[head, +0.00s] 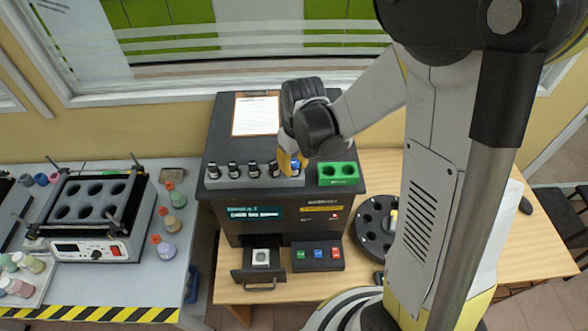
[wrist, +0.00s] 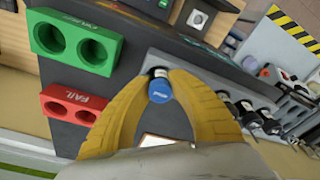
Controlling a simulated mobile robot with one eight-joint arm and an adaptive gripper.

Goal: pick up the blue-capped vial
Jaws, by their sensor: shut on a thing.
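The blue-capped vial (wrist: 159,90) stands between the yellow fingers of my gripper (wrist: 161,76) in the wrist view, its blue cap facing the camera. The fingers are shut on it from both sides. In the head view the vial (head: 295,167) shows as a bit of blue at the right end of the grey rack (head: 228,183), partly hidden by my gripper (head: 290,163). I cannot tell whether its base is still seated in the rack. Several black-capped vials (head: 233,170) stand in a row to its left in the rack.
A green two-hole block (head: 338,174) stands just right of the rack. A red block marked FAIL (wrist: 77,105) shows in the wrist view. A clipboard (head: 256,115) lies behind the rack. A black carousel (head: 374,221) sits lower right, and an open drawer (head: 259,274) juts out in front.

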